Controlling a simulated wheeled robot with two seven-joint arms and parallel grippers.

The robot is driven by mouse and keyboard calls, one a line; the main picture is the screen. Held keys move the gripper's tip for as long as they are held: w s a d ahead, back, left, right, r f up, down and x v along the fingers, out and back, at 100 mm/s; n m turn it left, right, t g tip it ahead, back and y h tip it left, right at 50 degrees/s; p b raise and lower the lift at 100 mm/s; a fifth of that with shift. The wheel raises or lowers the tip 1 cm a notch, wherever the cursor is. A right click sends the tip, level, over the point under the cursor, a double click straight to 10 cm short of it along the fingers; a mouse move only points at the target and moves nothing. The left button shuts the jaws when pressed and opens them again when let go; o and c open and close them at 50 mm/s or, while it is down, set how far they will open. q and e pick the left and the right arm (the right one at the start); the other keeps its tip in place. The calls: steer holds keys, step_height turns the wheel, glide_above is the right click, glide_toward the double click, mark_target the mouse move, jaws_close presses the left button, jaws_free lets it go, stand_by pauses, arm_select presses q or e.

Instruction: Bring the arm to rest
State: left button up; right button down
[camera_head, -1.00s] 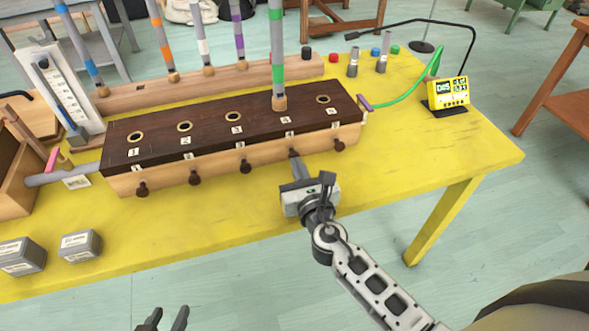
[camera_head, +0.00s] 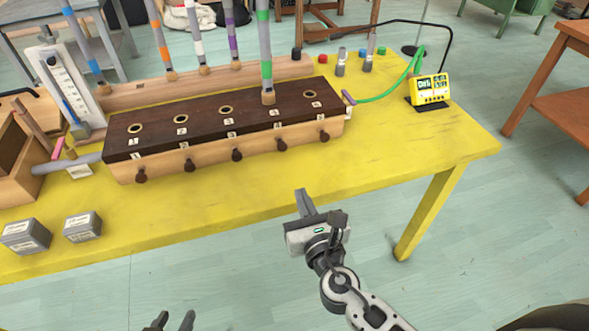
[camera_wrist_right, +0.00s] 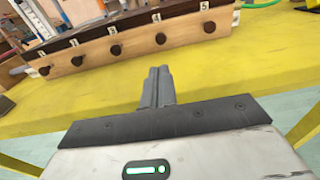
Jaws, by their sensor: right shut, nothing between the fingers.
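My right gripper (camera_head: 305,203) is shut and empty. It is over the front edge of the yellow table, apart from the wooden box. In the right wrist view its two fingers (camera_wrist_right: 157,88) lie together, pointing at the box. My left gripper (camera_head: 175,320) shows only its fingertips at the bottom edge, with a gap between them; it holds nothing visible. The long wooden box (camera_head: 190,161) has a dark top with numbered holes and several dark knobs on its front. A green-banded tube (camera_head: 265,50) stands upright in hole 4.
The yellow table (camera_head: 400,150) has free room at the front right. A yellow digital device (camera_head: 431,90) stands at the right. Two grey blocks, one a small box (camera_head: 82,227), sit front left. A rack (camera_head: 200,84) with several banded tubes stands behind.

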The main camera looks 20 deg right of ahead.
steer(key=s+f+m+g+y, duration=0.1)
steer(key=s+m, duration=0.3)
steer(key=m, duration=0.7)
steer(key=s+f+m+g+y, duration=0.1)
steer(key=s+f+m+g, duration=0.2)
steer(key=m, duration=0.8)
steer(key=s+f+m+g+y, duration=0.1)
steer(key=s+f+m+g, duration=0.2)
steer(key=s+m, duration=0.3)
steer(key=m, duration=0.5)
steer(key=shift+s+f+y, duration=0.25)
steer(key=shift+y, duration=0.05)
